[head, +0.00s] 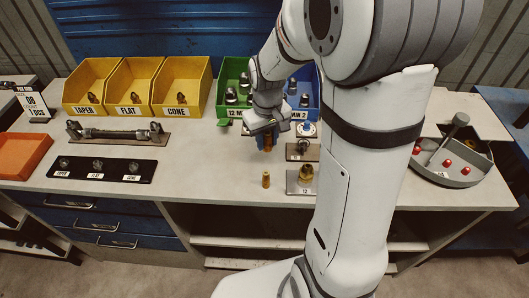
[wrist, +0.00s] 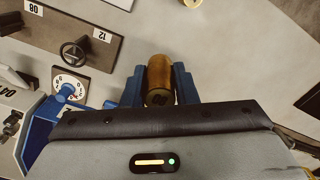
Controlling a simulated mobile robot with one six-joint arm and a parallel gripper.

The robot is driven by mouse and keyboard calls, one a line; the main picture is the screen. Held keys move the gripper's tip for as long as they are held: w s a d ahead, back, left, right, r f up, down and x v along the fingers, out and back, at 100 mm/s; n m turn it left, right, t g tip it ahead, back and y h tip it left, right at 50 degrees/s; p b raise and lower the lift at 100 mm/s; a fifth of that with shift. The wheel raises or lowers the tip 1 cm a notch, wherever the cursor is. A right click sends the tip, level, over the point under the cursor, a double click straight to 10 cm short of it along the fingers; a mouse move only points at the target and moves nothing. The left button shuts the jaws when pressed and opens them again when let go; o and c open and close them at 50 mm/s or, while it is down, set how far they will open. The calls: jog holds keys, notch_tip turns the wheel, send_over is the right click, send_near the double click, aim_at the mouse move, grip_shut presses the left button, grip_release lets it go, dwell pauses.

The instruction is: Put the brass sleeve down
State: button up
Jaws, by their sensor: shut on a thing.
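My gripper (head: 267,142) is shut on a brass sleeve (wrist: 160,76) and holds it over the table between the bins and the front edge. In the wrist view the sleeve lies between the two blue fingers (wrist: 160,86), its dark marked end towards the camera. A second brass sleeve (head: 266,179) stands upright on the table, nearer the front edge than my gripper. Whether the held sleeve touches the table I cannot tell.
Grey plates with fittings (head: 303,187) lie right of the standing sleeve. A small white dial (wrist: 70,85) is left of my fingers. Green (head: 224,112) and blue bins stand behind. A black labelled plate (head: 108,178) lies left. Bare table (head: 215,172) lies between.

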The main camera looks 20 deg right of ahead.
aim_at(267, 163)
notch_tip(267, 163, down, 2)
jog(key=shift+w+f, duration=0.1)
jog(key=shift+f, duration=2.15)
jog(key=shift+f, duration=0.15)
jog(key=o, duration=1)
